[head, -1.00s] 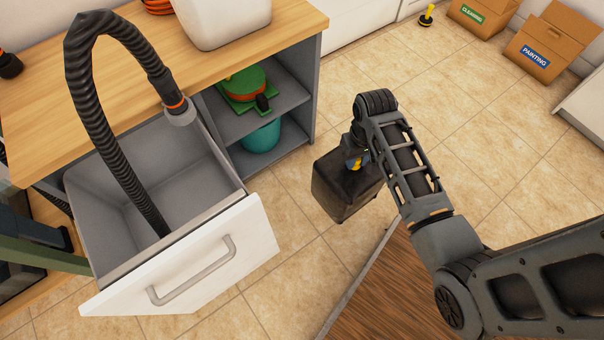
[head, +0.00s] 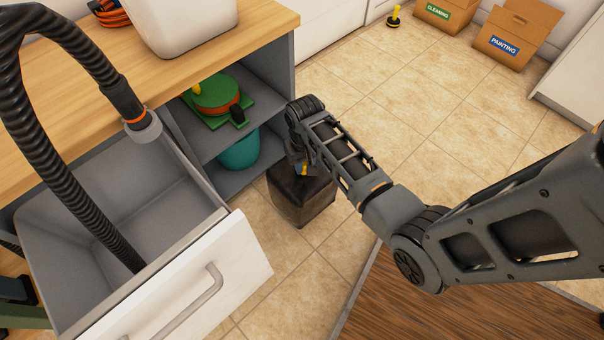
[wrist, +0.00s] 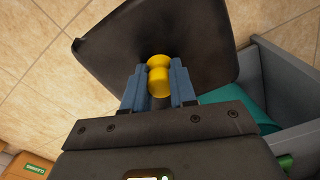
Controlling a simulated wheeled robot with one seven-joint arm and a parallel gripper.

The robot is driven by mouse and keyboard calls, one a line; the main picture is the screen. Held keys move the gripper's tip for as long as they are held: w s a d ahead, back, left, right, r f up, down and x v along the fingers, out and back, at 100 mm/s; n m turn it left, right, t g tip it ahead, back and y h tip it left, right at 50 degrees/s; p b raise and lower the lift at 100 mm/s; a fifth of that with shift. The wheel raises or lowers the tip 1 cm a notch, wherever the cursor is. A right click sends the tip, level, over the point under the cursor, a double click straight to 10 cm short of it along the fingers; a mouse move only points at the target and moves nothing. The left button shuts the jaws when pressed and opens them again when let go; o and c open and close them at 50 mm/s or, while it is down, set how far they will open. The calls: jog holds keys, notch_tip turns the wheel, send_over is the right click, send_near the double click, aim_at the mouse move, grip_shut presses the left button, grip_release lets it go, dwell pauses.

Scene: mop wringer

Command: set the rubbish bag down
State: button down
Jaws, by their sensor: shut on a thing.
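The rubbish bag (head: 303,194) is a dark, boxy block with a yellow knob (wrist: 158,78) on top. It hangs in front of the open shelf unit, over the tiled floor; I cannot tell whether its underside touches the floor. My gripper (head: 303,166) is above the bag and shut on the yellow knob. In the wrist view my gripper (wrist: 158,88) has its two blue-grey fingers on either side of the knob, with the dark bag top (wrist: 165,40) beyond.
An open drawer (head: 180,285) with a black hose (head: 75,170) stands at left. The shelf unit (head: 280,90) holds a green item (head: 216,95) and a teal bucket (head: 240,150). Wooden flooring (head: 420,310) lies at front. Tiles (head: 430,120) towards the labelled boxes (head: 512,35) are mostly clear.

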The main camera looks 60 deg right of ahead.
jog(key=shift+w+f, duration=0.25)
jog(key=shift+w, duration=0.1)
jog(key=shift+f+b, duration=1.2)
jog(key=shift+f, duration=0.8)
jog(key=c, duration=0.9)
grip_release()
notch_tip(320, 180, up, 12)
jog(key=p, duration=0.5)
jog(key=shift+s+a, duration=0.1)
